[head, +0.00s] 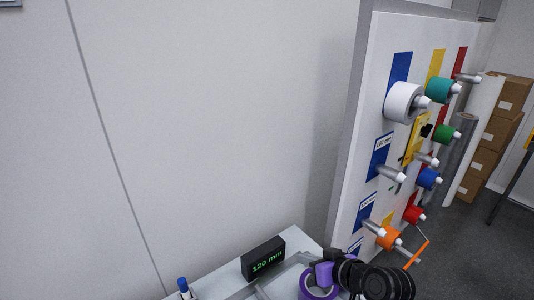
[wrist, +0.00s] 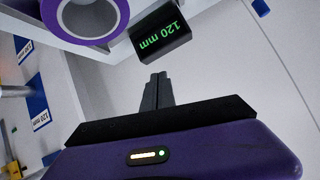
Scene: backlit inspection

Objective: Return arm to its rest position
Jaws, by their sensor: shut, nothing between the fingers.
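My gripper (wrist: 158,90) shows in the wrist view with its two dark fingers together and nothing between them. Its purple and black body fills the bottom of that view. In the head view my dark arm (head: 375,280) is at the bottom right, in front of the peg board; the fingers cannot be made out there. A purple roll (head: 318,284) is on the table next to my arm, partly hidden by it. The roll also shows at the top left of the wrist view (wrist: 52,22), apart from the fingers.
A black display (head: 263,258) reading "120 mm" stands on the white table (head: 213,282). A blue-capped marker (head: 184,286) is at the table's left. The board (head: 350,195) at right carries several coloured rolls on pegs. Cardboard boxes (head: 505,90) stand behind it. The wall at left is bare.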

